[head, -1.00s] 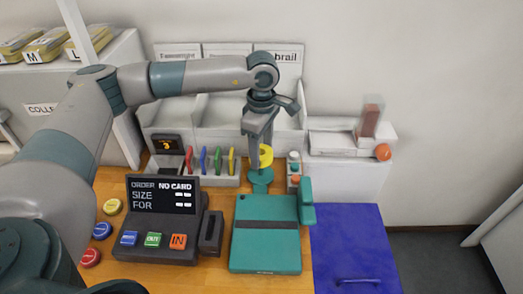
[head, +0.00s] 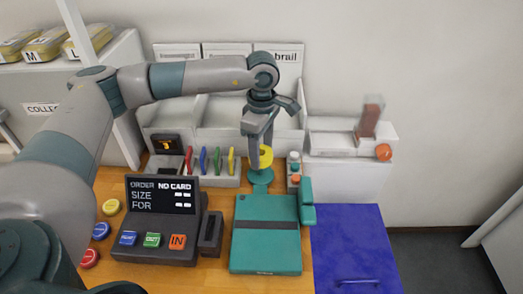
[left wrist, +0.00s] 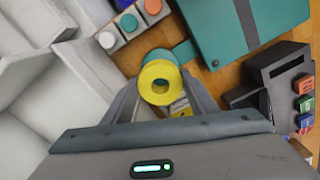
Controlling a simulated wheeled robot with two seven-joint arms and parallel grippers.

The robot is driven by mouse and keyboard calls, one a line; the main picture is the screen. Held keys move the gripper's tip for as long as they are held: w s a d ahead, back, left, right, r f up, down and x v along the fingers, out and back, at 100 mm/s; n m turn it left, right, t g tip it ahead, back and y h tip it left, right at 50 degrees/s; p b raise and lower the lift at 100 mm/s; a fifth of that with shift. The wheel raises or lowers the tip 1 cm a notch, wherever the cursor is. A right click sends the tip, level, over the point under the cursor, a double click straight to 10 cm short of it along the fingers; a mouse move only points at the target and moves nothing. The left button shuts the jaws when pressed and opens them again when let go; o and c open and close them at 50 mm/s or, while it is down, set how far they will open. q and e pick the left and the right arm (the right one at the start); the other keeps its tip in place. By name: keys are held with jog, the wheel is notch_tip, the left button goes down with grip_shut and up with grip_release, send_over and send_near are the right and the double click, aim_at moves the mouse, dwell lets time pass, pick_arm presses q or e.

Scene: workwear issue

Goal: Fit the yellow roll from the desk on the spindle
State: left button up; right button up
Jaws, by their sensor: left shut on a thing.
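The yellow roll (head: 266,154) is between the fingers of my left gripper (head: 259,150), over the back of the desk. In the left wrist view the roll (left wrist: 160,82) shows its round face and central hole between the fingertips of the gripper (left wrist: 162,95). The teal spindle (head: 261,180) stands directly below the roll, behind the teal flat unit (head: 266,212). Teal shows right behind the roll in the wrist view. Whether the spindle enters the roll's hole is not clear. My right gripper is out of view.
A rack with coloured upright pieces (head: 212,177) stands close left of the spindle. A small block with coloured caps (head: 294,172) stands close right. White bins (head: 222,108) rise behind. The order terminal (head: 160,220) and a blue panel (head: 352,245) are in front.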

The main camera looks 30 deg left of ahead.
pick_arm(q)
jog(key=shift+b, duration=0.3)
dwell(0.7)
jog(key=shift+f+b, duration=0.9)
jog(key=shift+f, duration=0.05)
dwell(0.4)
jog(key=shift+a+f+b, duration=0.2)
jog(key=shift+f+b, duration=0.1)
jog(key=shift+f, duration=0.1)
jog(key=shift+s+a+f+b, duration=0.1)
jog(key=shift+a+f+b, duration=0.1)
jog(key=shift+f+b, duration=0.3)
jog(key=o, duration=1.1)
jog(key=shift+a, duration=0.2)
jog(key=shift+o, duration=0.2)
jog(key=shift+d, duration=0.1)
jog(key=shift+d+r+p, duration=0.2)
jog(key=shift+r+p, duration=0.15)
jog(key=shift+r, duration=0.55)
jog(key=shift+d+r+p, duration=0.15)
jog(key=shift+r+p, duration=0.15)
jog(key=shift+r, duration=0.6)
jog(key=shift+d+r+p, duration=0.2)
jog(key=shift+r+p, duration=0.15)
jog(key=shift+r, duration=0.55)
jog(key=shift+r+p, duration=0.75)
jog(key=shift+r, duration=1.45)
